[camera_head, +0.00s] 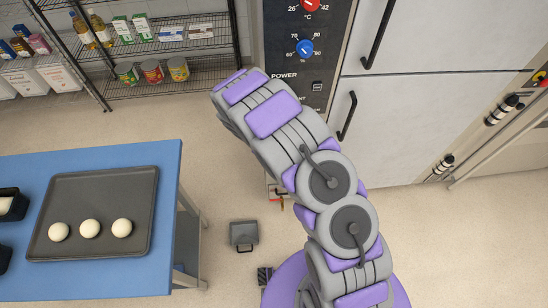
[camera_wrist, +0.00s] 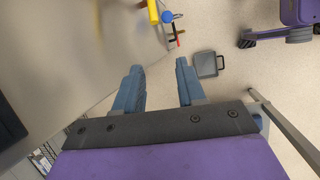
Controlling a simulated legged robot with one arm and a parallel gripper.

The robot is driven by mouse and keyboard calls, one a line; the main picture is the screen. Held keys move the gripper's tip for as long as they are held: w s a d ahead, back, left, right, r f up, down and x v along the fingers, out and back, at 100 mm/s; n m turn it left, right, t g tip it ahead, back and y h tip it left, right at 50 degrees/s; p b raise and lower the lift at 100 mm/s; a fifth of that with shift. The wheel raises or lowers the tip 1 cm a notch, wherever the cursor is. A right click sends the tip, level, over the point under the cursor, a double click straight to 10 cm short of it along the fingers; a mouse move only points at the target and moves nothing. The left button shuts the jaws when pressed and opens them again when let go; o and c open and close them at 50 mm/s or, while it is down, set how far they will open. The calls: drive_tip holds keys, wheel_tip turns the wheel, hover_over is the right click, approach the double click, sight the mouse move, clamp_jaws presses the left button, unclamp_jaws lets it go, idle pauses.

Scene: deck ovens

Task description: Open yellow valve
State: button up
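A yellow handle (camera_wrist: 153,12), the only yellow part in the wrist view, is at the top edge, partly cut off, beside a round blue knob (camera_wrist: 167,17). A small red piece (camera_wrist: 178,40) is just below them. My gripper (camera_wrist: 158,66) is open and empty, its two fingers apart. The yellow handle lies beyond the fingertips, with a visible gap, and touches neither finger. In the head view, my arm hides most of the area below the oven panel, and my gripper's fingers cannot be made out there.
A blue table (camera_head: 100,285) with a dark tray (camera_head: 100,190) holding dough balls stands at left. A wire shelf (camera_head: 170,85) is behind. An oven front with a control panel (camera_head: 320,30) stands behind my arm. A grey box (camera_head: 243,235) lies on the floor.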

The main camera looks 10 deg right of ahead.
drive_tip(key=shift+h, duration=0.3)
drive_tip(key=b+x, duration=0.1)
drive_tip(key=x, duration=0.4)
drive_tip(key=d+b+x, duration=0.1)
drive_tip(key=x, duration=0.5)
drive_tip(key=d+r+b+x, duration=0.1)
drive_tip(key=x, duration=0.4)
drive_tip(key=shift+w+d+f+b, duration=0.2)
drive_tip(key=shift+d+f+b, duration=0.1)
drive_tip(key=shift+f+b, duration=0.05)
clamp_jaws()
